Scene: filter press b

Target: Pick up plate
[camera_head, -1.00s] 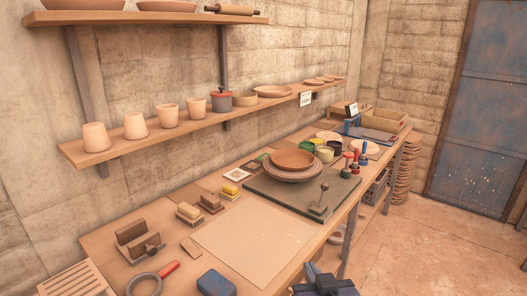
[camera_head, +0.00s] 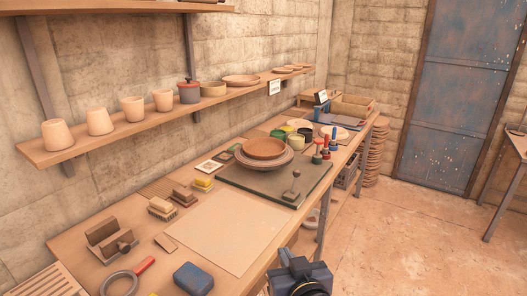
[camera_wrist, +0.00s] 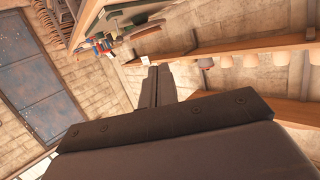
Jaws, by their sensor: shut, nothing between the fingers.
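A terracotta plate (camera_head: 264,146) with a raised rim lies on top of a wider, paler plate (camera_head: 283,167). Both rest on a dark board (camera_head: 243,184) on the workbench. My gripper (camera_wrist: 152,78) shows in the wrist view with its two dark fingers close together and nothing between them. In the head view, part of my arm's end (camera_head: 300,275) shows at the bottom edge, in front of the bench and well apart from the plates. Its fingertips are hard to make out there.
Brushes, a blue block (camera_head: 193,279) and a magnifier-shaped tool (camera_head: 125,282) lie on the near bench (camera_head: 160,272). Bottles and jars stand just beyond the plates. A wall shelf (camera_head: 107,138) with cups and dishes overhangs the bench's back. The floor (camera_head: 400,230) at right is clear.

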